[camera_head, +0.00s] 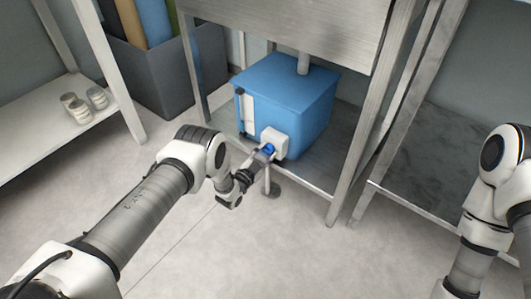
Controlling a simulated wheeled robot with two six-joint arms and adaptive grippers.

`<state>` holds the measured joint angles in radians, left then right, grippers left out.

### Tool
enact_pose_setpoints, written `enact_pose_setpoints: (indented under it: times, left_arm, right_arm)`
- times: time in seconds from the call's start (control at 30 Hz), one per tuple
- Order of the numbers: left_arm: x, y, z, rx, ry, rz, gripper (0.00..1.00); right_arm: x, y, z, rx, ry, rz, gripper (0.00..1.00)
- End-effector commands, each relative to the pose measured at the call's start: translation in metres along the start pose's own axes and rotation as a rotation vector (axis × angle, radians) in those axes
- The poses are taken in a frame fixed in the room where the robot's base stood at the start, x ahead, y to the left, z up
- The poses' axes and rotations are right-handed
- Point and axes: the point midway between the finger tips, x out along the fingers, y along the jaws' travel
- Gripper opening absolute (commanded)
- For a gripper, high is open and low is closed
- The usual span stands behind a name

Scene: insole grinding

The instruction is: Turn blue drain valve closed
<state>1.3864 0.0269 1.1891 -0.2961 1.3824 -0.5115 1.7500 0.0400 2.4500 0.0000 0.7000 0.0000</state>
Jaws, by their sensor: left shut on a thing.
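A blue tank (287,88) stands on the low shelf under the metal sink bench. A white valve body (279,139) sticks out from the lower front of the tank. The small blue drain valve handle (268,149) is at its front end. My left gripper (262,157) reaches in from the left and is shut on the blue handle, partly covering it. The exact angle of the handle is too small to tell. My right arm (492,205) is at the right edge; its gripper is out of view.
Metal bench legs (362,130) stand right of the tank. A small round foot on a post (272,188) is just below the valve. A grey bin (150,75) with rolls is behind left. A white shelf (30,140) holds small jars (97,96). The floor in front is clear.

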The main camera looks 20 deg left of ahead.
Motion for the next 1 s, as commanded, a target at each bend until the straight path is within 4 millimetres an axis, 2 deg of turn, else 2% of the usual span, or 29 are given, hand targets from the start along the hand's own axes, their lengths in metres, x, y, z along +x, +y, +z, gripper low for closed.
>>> enact_pose_setpoints:
  times: [0.37, 1.0]
  left_arm:
    - [0.0001, 0.0007, -0.0011, -0.170, -0.011, 0.010, 0.04]
    - [-0.0001, 0.0010, -0.0016, -0.759, -0.053, 0.038, 0.04]
  right_arm:
    - [-0.0016, 0.0000, 0.0000, 0.000, 0.000, 0.000, 0.00]
    - [-0.0031, 0.0000, 0.0000, 0.000, 0.000, 0.000, 0.00]
